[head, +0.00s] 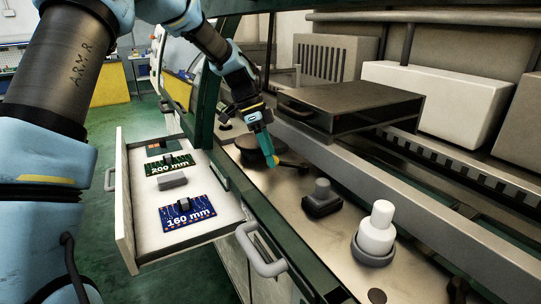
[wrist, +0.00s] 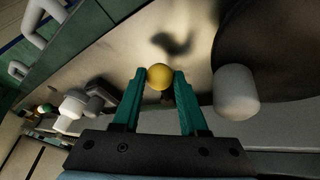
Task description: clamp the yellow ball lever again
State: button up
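The yellow ball (head: 276,160) of the lever sits at the end of a dark arm over the machine's metal deck, beside a dark round disc (head: 252,152). My gripper (head: 270,154) reaches down to it from above. In the wrist view the ball (wrist: 160,77) lies between the tips of my two teal fingers (wrist: 161,80) and fills the gap, with a finger against each side. Most of the lever below the ball is hidden in the wrist view.
A white-topped knob (head: 376,232) and a grey knob on a dark block (head: 322,196) stand on the deck to the right. A dark box (head: 350,104) is behind. An open drawer (head: 150,240) with boards is at left, near a rail handle (head: 262,256).

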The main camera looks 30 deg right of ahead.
jog(key=o, duration=0.5)
jog(key=shift+w, duration=0.1)
jog(key=shift+c, duration=0.2)
